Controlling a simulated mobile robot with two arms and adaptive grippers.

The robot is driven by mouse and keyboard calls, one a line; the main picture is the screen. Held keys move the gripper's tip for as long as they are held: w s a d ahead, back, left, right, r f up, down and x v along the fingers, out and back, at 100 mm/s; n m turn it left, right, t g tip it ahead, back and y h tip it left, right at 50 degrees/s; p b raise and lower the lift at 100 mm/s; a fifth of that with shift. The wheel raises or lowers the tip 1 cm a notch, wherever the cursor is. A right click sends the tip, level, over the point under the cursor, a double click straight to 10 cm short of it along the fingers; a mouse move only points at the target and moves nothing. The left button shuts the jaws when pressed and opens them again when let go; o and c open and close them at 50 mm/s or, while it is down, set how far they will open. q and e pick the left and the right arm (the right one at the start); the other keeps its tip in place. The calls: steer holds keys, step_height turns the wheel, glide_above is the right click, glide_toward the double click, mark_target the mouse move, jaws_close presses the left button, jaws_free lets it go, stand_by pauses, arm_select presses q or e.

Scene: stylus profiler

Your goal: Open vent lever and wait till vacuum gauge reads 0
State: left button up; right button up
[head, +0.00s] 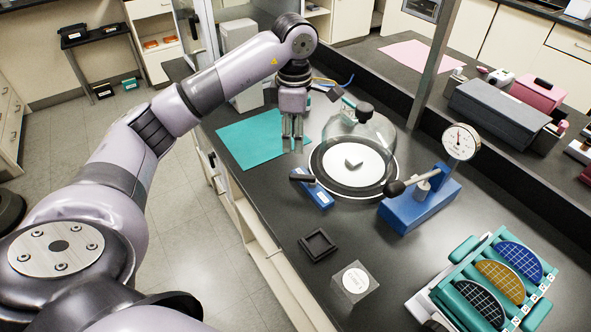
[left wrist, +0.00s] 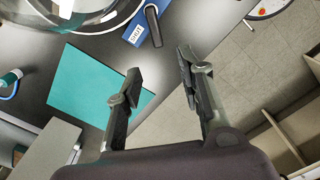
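The vent lever (head: 302,177) is a black handle on a small blue block (head: 319,194) with a white label, in front of the glass bell jar (head: 358,136). In the left wrist view the lever (left wrist: 153,26) and blue block (left wrist: 136,31) show at the top. The vacuum gauge (head: 460,141) is a round white dial on a post at the blue stand (head: 420,207); its needle is too small to read. My left gripper (head: 292,143) is open and empty above the teal mat, apart from the lever; its open fingers (left wrist: 158,88) also show in the wrist view. My right gripper is not in view.
The teal mat (head: 250,145) lies left of the jar. A black square tray (head: 318,246) and a clear labelled block (head: 355,281) stand in front. A teal wafer rack (head: 460,302) is at right. A raised back shelf (head: 400,65) borders the bench.

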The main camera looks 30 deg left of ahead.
arm_select(q)
glide_toward(296, 175)
steer(key=shift+s+f+p, duration=0.15)
steer(key=shift+p, duration=0.3)
step_height(296, 175, down, 7)
steer(key=shift+f+p, duration=0.15)
steer(key=shift+p, duration=0.7)
steer(key=shift+f, duration=0.55)
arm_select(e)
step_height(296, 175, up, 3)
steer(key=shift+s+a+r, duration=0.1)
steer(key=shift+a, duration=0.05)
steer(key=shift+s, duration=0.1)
arm_select(q)
steer(key=shift+c, duration=0.6)
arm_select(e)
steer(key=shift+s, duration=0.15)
arm_select(q)
steer(key=shift+c, duration=0.6)
jaws_close()
